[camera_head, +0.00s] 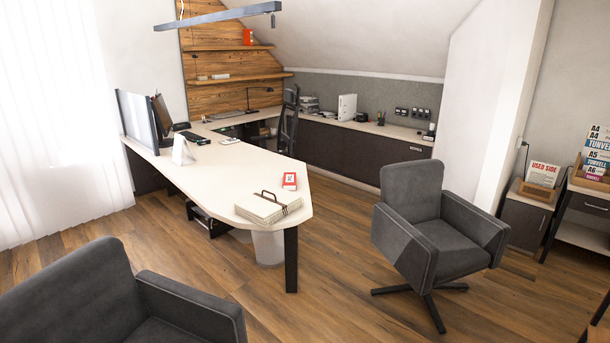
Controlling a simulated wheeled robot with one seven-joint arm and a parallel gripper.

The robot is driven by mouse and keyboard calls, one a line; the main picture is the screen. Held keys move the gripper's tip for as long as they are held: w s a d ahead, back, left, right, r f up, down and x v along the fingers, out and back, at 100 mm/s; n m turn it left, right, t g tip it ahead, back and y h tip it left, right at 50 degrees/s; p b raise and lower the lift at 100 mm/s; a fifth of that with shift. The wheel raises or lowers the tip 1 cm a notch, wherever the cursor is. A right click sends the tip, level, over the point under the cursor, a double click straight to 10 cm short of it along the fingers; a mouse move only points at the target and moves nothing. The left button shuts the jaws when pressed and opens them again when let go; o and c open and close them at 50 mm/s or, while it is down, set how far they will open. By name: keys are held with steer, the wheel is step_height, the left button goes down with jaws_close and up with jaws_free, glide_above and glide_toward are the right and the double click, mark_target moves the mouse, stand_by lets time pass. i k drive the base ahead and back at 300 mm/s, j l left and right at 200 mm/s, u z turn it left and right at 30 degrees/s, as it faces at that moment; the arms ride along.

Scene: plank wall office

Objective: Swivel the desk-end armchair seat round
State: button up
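A dark grey armchair (432,232) stands on a black star-shaped swivel base to the right of the desk's near end. My gripper is not in the camera_head view.
A white bin (268,248) stands under the desk's end. A folder box (268,206) and a small red box (290,181) lie on top. A dark cabinet (525,217) stands right of the armchair. Wooden floor (310,300) between the armchairs is clear.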

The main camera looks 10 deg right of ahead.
mark_target(433, 238)
steer(key=i+l+z, duration=0.15)
steer(key=i+z, duration=0.55)
steer(key=i+j+z, duration=0.1)
steer(key=i+z, duration=0.2)
steer(key=i+u, duration=0.15)
steer(key=i, duration=0.25)
steer(key=i+l+u, duration=0.15)
steer(key=i, duration=0.3)
steer(key=i+l+u, duration=0.2)
steer(key=i, duration=0.2)
steer(key=i+l+u, duration=0.1)
steer(key=i+u, duration=0.3)
steer(key=i+l+u, duration=0.25)
steer(key=i+u, duration=0.15)
steer(key=i, duration=0.1)
